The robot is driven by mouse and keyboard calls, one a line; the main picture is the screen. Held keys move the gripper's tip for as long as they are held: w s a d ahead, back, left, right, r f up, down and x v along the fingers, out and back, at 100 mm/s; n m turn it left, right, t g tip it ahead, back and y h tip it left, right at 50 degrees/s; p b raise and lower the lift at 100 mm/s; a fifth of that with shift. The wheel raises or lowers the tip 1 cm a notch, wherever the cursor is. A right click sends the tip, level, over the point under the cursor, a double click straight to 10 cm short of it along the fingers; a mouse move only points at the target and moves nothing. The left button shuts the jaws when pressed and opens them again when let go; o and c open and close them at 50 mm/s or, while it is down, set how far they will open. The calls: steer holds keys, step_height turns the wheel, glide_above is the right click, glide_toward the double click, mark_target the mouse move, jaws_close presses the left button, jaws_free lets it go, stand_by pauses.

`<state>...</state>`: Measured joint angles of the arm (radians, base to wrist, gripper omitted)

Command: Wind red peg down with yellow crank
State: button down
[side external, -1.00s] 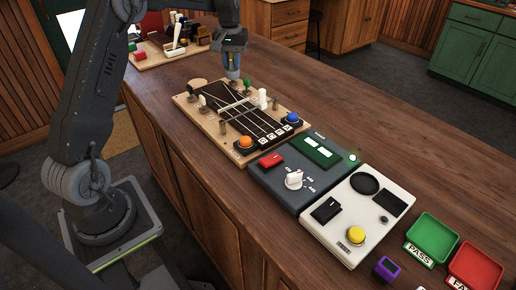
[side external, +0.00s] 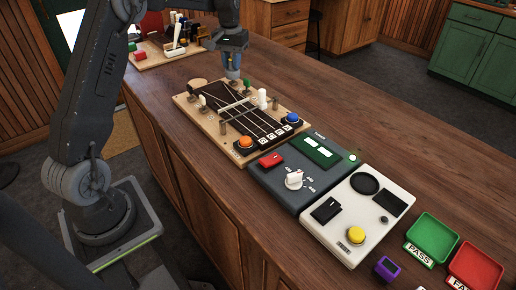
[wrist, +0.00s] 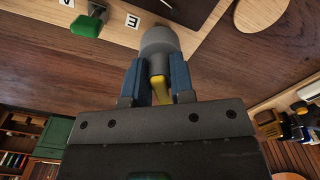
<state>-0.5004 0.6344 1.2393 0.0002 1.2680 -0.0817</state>
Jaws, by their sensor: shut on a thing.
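My gripper (side external: 232,70) is over the far end of the wooden ukulele board (side external: 208,122). In the wrist view my gripper's blue fingers (wrist: 158,85) are shut on the yellow crank (wrist: 161,92), whose wide grey head (wrist: 160,42) points away from the palm toward the board. The red peg is not visible; I cannot tell whether the crank's head covers it. A green peg (side external: 247,84) stands on the board near the crank, and it also shows in the wrist view (wrist: 87,25), beside letter labels.
A grey tuner box (side external: 264,178) with a white knob and a white tester (side external: 330,240) stand on the near counter. Green (side external: 432,235) and red (side external: 475,267) trays are at the right. A tool board (side external: 150,60) lies behind. The counter right of the ukulele board is clear.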

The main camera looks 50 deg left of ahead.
steer(key=shift+m, duration=0.3)
steer(key=m, duration=0.3)
stand_by(0.3)
stand_by(0.4)
steer(key=shift+m, duration=1.5)
